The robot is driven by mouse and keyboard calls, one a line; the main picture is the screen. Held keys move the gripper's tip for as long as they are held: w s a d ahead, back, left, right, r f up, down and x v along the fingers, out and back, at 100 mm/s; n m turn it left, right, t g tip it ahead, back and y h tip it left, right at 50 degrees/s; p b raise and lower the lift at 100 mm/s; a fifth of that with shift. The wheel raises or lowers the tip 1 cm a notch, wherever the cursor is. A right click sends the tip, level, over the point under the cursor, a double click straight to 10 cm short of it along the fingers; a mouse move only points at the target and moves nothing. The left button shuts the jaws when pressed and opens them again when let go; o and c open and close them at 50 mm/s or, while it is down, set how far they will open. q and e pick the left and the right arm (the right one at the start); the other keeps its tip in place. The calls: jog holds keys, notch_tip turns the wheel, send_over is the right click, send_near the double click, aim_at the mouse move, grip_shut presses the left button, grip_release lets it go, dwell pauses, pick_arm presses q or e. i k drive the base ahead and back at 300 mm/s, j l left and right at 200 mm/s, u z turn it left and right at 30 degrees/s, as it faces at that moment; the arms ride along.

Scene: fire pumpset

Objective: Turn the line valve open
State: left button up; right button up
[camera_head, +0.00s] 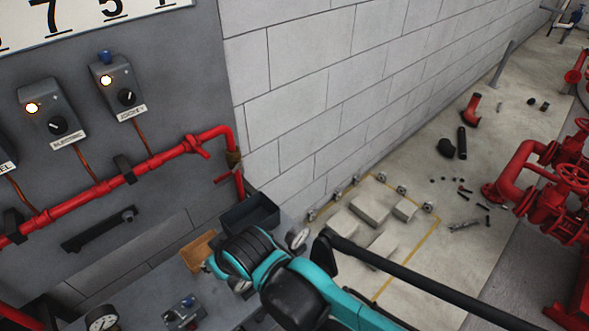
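A red pipe (85,195) runs along the grey panel, rises to the right and bends down at the panel's edge. A red handle (196,147) sits on its upper run. My teal and black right arm reaches in from the lower right, below and apart from the pipe end. Its fingertips do not show. My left gripper is out of view.
A dark bin (250,214) and a brown box (198,252) stand near my arm. A gauge (102,318) and a small grey device (183,313) are at the bottom. Control boxes (120,88) hang above the pipe. Red pump pipework (530,180) stands at right; loose parts litter the floor.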

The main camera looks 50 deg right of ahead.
aim_at(229, 174)
jog(key=z, duration=1.15)
jog(key=k+l+z, duration=0.5)
jog(key=l+z, duration=0.25)
